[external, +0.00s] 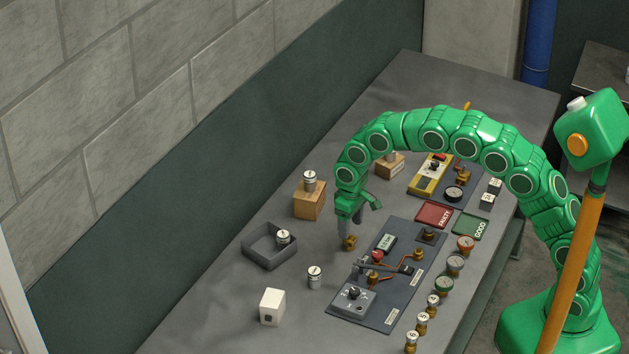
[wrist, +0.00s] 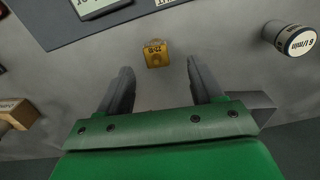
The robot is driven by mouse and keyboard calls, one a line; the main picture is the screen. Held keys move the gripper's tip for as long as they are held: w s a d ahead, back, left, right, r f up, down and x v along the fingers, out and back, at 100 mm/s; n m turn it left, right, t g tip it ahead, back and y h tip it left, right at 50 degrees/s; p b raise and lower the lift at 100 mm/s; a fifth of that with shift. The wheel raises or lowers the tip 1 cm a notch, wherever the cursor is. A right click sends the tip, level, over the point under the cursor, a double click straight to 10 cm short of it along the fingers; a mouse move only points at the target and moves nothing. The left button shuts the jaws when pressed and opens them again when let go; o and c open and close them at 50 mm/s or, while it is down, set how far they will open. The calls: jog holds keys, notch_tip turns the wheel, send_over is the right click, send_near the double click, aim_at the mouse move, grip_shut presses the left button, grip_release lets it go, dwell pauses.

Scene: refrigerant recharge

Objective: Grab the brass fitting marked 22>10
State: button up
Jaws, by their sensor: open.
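A small brass fitting (wrist: 155,54) lies on the grey table in the wrist view, ahead of and between my fingertips. It has a dark marking on its face that is too small to read surely. In the external view the brass fitting (external: 349,242) sits just left of the dark panel. My gripper (external: 350,226) points down, close above and beside the fitting. In the wrist view my gripper (wrist: 157,78) is open, with both grey fingers apart and nothing between them.
The dark panel (external: 345,308) with gauges and pipes lies right of the fitting. A grey tray (external: 262,259) holding a cylinder, a loose white-topped cylinder (external: 314,278) and a white block (external: 272,307) stand to the left. A wooden block (external: 309,203) with a cylinder stands behind. Bare table surrounds the fitting's left side.

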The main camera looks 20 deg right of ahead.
aim_at(350, 235)
jog(key=shift+w+d+f, duration=0.1)
jog(key=shift+f, duration=1.5)
jog(key=shift+w+d+f, duration=0.1)
jog(key=shift+f, duration=1.45)
jog(key=c, duration=1.1)
